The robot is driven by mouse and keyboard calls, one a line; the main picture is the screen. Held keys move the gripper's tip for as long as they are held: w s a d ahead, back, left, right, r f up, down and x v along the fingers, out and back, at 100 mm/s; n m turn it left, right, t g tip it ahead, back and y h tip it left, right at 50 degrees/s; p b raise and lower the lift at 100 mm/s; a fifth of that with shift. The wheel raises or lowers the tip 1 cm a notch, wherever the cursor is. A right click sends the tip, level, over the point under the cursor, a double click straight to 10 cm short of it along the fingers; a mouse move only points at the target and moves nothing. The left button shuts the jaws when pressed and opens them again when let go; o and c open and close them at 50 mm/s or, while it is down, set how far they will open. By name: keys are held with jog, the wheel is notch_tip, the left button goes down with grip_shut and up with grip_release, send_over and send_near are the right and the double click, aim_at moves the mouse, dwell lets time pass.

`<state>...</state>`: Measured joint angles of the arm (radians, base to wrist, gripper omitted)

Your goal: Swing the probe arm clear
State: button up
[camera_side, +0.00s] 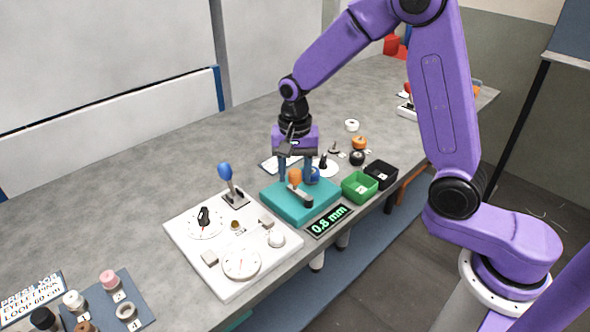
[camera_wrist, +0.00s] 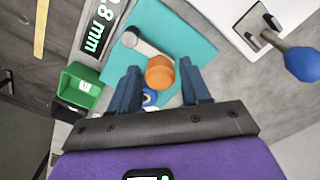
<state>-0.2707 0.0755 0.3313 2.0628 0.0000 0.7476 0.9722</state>
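The teal block (camera_side: 284,207) lies on the bench and carries a short probe arm (camera_side: 303,197) with an upright orange knob (camera_side: 295,175) on it. In the wrist view the grey probe arm (camera_wrist: 142,45) runs from a pale round end to the orange knob (camera_wrist: 160,72). My gripper (camera_side: 297,180) points down over the block, its fingers apart on either side of the knob. In the wrist view my gripper (camera_wrist: 160,70) shows a gap between each finger and the knob. A blue round part (camera_wrist: 149,98) sits behind the knob, partly hidden.
A display (camera_side: 329,221) reads 0.8 mm at the block's front edge. Green (camera_side: 359,187) and black (camera_side: 381,174) bins stand to the right. A white panel (camera_side: 190,247) with a blue-knobbed lever (camera_side: 226,174) lies to the left. The bench behind the panel is clear.

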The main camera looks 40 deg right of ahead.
grip_shut()
dwell(1.2)
